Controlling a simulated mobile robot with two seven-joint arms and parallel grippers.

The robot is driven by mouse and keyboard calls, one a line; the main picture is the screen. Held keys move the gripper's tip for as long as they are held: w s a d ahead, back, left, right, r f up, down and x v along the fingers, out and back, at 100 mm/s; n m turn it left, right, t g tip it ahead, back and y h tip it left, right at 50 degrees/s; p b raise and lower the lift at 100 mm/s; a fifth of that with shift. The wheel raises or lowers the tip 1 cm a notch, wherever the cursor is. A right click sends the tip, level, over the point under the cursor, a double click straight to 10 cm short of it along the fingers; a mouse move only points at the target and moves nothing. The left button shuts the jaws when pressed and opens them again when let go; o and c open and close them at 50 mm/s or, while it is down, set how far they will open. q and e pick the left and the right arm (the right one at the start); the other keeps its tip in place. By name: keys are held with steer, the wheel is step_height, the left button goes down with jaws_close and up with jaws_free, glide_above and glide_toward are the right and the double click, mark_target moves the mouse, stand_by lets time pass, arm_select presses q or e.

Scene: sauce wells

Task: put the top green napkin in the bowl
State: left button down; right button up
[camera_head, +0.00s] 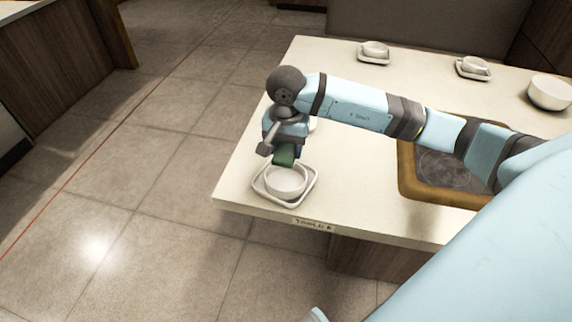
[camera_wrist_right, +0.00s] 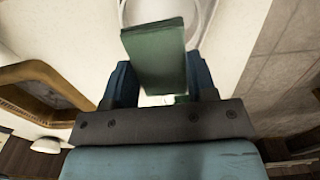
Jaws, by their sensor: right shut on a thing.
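My right gripper (camera_wrist_right: 160,88) is shut on a green napkin (camera_wrist_right: 157,55), which shows as a folded green block between the two dark fingers in the right wrist view. In the head view the green napkin (camera_head: 285,157) hangs just above and behind a white bowl (camera_head: 287,184). The bowl stands on a white square tray (camera_head: 260,196) at the table's near left corner. A second bit of green shows low between the fingers in the wrist view; I cannot tell what it is. My left gripper is not in view.
The cream table (camera_head: 340,207) has a wood-rimmed dark inset (camera_head: 410,185) to the right of the bowl. Two white bowls on small trays (camera_head: 375,52) (camera_head: 473,68) and a larger white bowl (camera_head: 549,93) stand along the back. A label (camera_head: 314,225) is on the front edge.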

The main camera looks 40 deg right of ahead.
steer(key=shift+f, duration=3.1)
arm_select(q)
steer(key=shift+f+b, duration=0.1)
steer(key=shift+b, duration=0.2)
arm_select(e)
steer(key=shift+f, duration=0.2)
arm_select(q)
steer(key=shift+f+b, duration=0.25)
steer(key=shift+b, duration=0.3)
arm_select(e)
steer(key=shift+f, duration=0.4)
steer(key=o, duration=0.9)
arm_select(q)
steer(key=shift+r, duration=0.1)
